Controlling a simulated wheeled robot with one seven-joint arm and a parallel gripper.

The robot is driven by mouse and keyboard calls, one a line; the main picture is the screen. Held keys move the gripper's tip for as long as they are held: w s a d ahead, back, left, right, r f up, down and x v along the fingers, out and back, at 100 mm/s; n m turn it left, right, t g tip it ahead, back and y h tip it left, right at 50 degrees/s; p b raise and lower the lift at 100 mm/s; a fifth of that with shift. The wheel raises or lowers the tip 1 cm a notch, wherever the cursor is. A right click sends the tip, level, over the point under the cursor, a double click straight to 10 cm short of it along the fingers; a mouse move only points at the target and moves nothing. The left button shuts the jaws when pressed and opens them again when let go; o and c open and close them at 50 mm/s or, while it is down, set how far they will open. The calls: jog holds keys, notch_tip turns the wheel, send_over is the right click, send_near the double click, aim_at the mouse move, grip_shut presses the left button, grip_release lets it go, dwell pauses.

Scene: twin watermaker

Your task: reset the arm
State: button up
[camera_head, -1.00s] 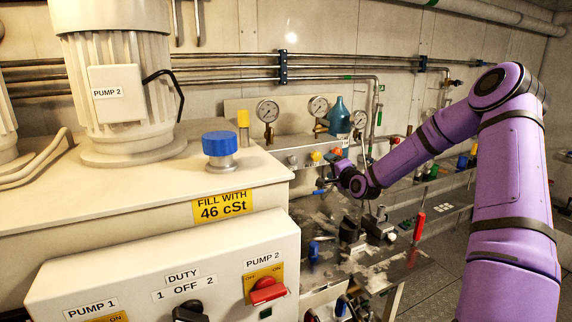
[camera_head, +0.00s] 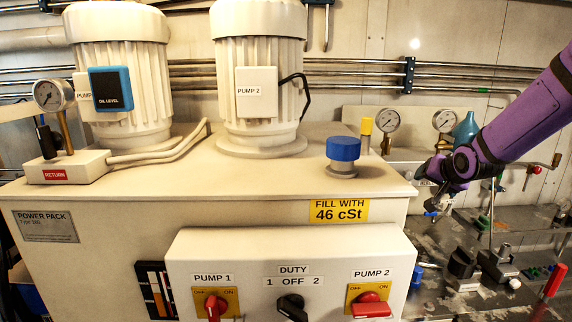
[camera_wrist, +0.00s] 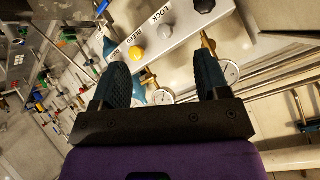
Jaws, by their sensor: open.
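My purple arm reaches in from the right side of the head view. My gripper (camera_head: 432,204) is in front of the gauge panel, to the right of the power pack's blue filler cap (camera_head: 343,150). In the wrist view my gripper (camera_wrist: 164,85) shows two dark ridged fingers spread apart, with nothing held between them. In the head view the fingertips are small and partly hidden by the wrist.
The power pack (camera_head: 130,200) with its two pump motors fills the left and middle. Its switch box (camera_head: 240,265) juts out in front. A bench (camera_head: 440,285) with black fittings and a red-handled tool (camera_head: 553,282) lies below my arm. Pipes run along the back wall.

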jog(key=s+a+r+n+g+h, duration=0.1)
jog(key=s+a+r+n+g, duration=0.2)
jog(key=s, duration=0.6)
jog(key=s+a+r+h, duration=0.1)
jog(key=s+a+r, duration=0.2)
jog(key=s+r, duration=0.45)
jog(key=s+a+n+g+y, duration=0.2)
jog(key=s, duration=1.9)
jog(key=shift+a+f+n, duration=0.3)
jog(key=shift+n, duration=0.1)
